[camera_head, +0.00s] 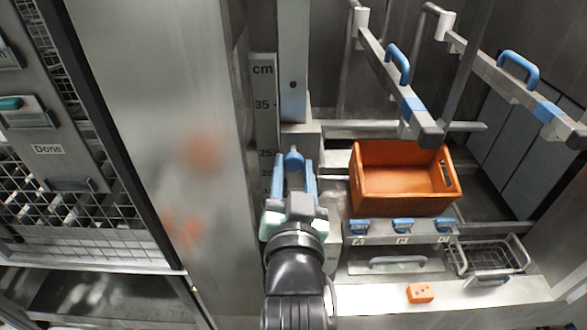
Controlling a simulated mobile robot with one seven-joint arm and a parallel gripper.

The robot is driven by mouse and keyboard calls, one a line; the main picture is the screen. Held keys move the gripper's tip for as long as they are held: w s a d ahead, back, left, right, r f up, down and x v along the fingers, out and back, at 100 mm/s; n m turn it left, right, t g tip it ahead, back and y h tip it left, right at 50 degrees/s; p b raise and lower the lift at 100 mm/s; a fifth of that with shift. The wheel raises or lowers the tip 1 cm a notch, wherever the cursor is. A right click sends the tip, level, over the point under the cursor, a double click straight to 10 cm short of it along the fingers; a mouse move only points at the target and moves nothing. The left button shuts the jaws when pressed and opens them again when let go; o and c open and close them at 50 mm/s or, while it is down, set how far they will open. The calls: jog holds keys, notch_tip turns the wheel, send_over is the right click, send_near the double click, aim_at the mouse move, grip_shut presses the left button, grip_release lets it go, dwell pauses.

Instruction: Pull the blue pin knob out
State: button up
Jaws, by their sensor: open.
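The blue pin knob (293,160) stands out at the foot of a grey upright post (293,70), beside the cm scale. My gripper (294,172) is in front of it, with its two blue fingers spread, one on each side of the knob. The jaws are open. I cannot tell whether either finger touches the knob. The knob's lower part and its pin are hidden behind my gripper.
A cm scale (264,100) stands left of the post, next to a steel panel (160,110). An orange crate (400,200) sits close on the right, below blue-handled rails (400,65). A wire basket (487,258) and small orange block (420,293) are lower right.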

jog(key=o, duration=0.4)
jog(key=shift+s, duration=0.1)
jog(key=shift+s+f+b, duration=0.1)
jog(key=shift+s+b, duration=0.2)
jog(key=shift+s+p, duration=0.95)
jog(key=shift+s, duration=5.15)
